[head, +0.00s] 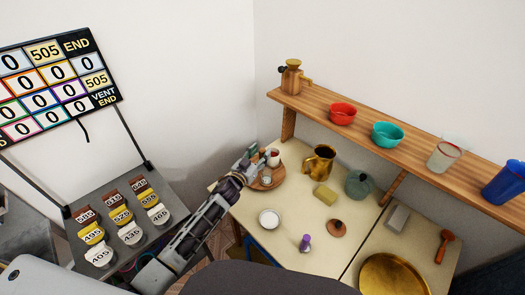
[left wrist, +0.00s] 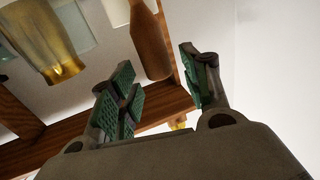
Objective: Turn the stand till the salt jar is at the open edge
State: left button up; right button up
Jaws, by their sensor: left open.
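The stand (head: 277,183) is a round wooden turntable at the back left of the cream counter, partly covered by my left gripper. A jar with red and white on it (head: 273,157) stands at its back. A small pale jar (head: 267,181) stands nearer its front. I cannot tell which is the salt jar. My left gripper (head: 254,154) is at the stand's left side, over or beside its edge; touching is unclear. In the left wrist view its green-padded fingers (left wrist: 165,97) are apart with nothing held between them. A brown bottle-like thing (left wrist: 150,45) shows beyond them.
A white bowl (head: 269,218) is in front. A wooden shelf (head: 364,141) with bowls runs above the counter's back.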

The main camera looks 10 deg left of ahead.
pick_arm(q)
jog(key=shift+x, duration=1.15)
jog(key=shift+c, duration=0.3)
grip_shut()
